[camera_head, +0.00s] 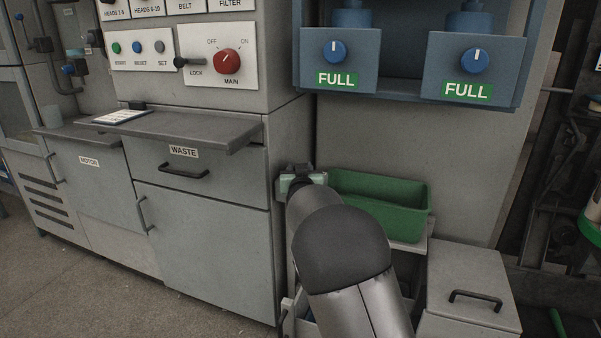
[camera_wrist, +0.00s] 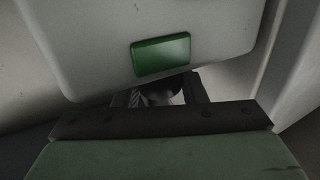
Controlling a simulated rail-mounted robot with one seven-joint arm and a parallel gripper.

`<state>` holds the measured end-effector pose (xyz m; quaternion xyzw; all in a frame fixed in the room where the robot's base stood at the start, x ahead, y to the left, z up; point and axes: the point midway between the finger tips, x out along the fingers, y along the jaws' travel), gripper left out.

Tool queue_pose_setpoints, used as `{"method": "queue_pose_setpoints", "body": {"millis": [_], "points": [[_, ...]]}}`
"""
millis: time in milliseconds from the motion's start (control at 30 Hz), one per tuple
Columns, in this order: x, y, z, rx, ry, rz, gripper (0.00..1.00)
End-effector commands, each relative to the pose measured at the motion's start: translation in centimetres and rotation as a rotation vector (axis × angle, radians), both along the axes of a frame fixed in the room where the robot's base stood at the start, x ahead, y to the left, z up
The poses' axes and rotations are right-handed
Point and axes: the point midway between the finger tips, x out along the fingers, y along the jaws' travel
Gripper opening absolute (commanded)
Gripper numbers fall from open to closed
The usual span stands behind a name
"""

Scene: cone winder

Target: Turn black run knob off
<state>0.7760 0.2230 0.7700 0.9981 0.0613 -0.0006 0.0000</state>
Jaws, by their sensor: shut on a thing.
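My gripper (camera_head: 302,182) is low beside the right side of the grey cabinet, next to a green bin, in the head view. In the wrist view its two dark fingers (camera_wrist: 160,94) are shut on a dark rounded thing (camera_wrist: 162,91), which looks like the black run knob. This knob sits just below a pale grey plate (camera_wrist: 90,45) with a green rectangle (camera_wrist: 161,55). The fingers and my gripper's dark front bar hide most of it, so its pointing direction cannot be told. In the head view my arm and gripper cover the knob.
The green bin (camera_head: 385,222) stands close to the right of my gripper. The waste drawer (camera_head: 205,167) and its grey ledge (camera_head: 190,133) are to the left. A red main knob (camera_head: 227,62) and two blue knobs (camera_head: 335,51) are higher up. A lidded grey box (camera_head: 470,275) is at the lower right.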

Motion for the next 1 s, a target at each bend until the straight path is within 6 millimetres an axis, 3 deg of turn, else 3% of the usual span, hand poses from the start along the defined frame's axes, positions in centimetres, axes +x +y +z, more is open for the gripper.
{"method": "queue_pose_setpoints", "body": {"millis": [367, 400, 433, 767, 867, 1000], "points": [[0.0, 0.0, 0.0, -0.001, 0.000, -0.002, 0.15], [0.0, 0.0, 0.0, -0.001, 0.000, -0.002, 0.49], [0.0, 0.0, 0.0, -0.001, -0.001, -0.002, 0.56], [-0.2, 0.0, 0.1, 0.000, -0.001, -0.002, 0.56], [-1.1, -0.1, 0.1, 0.001, 0.001, -0.002, 0.56], [-3.7, -0.4, 0.3, 0.001, 0.000, -0.001, 0.56]]}}
